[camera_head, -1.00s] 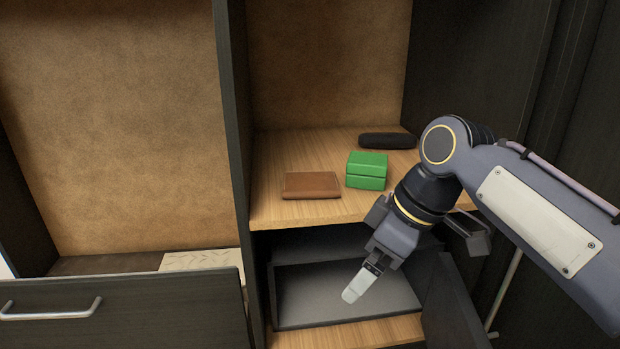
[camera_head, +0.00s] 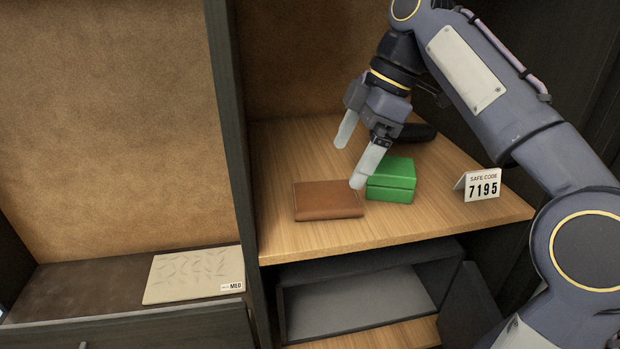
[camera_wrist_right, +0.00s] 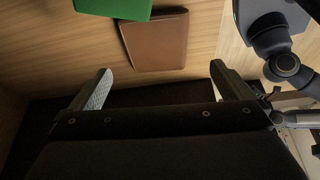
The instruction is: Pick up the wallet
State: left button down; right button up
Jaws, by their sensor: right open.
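The brown wallet (camera_head: 328,202) lies flat on the wooden shelf, just left of a green box. My right gripper (camera_head: 350,165) is open and empty above the shelf. Its fingers point down, and in the head view the nearer fingertip overlaps the wallet's right rear corner. Whether it touches cannot be told there. In the right wrist view the wallet (camera_wrist_right: 157,42) lies ahead of the two spread fingers (camera_wrist_right: 158,72), apart from them. My left gripper is not in view.
The green box (camera_head: 391,180) stands close to the wallet's right side. A dark case (camera_head: 418,132) is behind it. A white safe code card (camera_head: 481,186) stands at right. A dark partition (camera_head: 232,150) bounds the shelf's left. An open safe (camera_head: 355,305) is below.

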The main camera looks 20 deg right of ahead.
aim_at(326, 195)
jog(key=shift+w+a+f, duration=0.2)
jog(key=shift+w+f, duration=0.1)
jog(key=shift+f, duration=0.2)
jog(key=shift+w+a+f, duration=0.15)
jog(key=shift+w+f, duration=0.15)
jog(key=shift+f, duration=0.2)
jog(key=shift+s+a+f, duration=0.15)
jog(key=shift+s+f, duration=0.05)
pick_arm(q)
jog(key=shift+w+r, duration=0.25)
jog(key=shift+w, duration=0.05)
pick_arm(e)
jog(key=shift+x, duration=2.5)
jog(key=shift+w, duration=0.1)
jog(key=shift+c, duration=0.4)
jog(key=c, duration=0.8)
jog(key=shift+r, duration=0.1)
notch_tip(326, 195, up, 10)
jog(key=shift+f, duration=0.1)
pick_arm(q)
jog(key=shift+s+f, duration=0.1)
pick_arm(e)
jog(key=shift+f, duration=0.1)
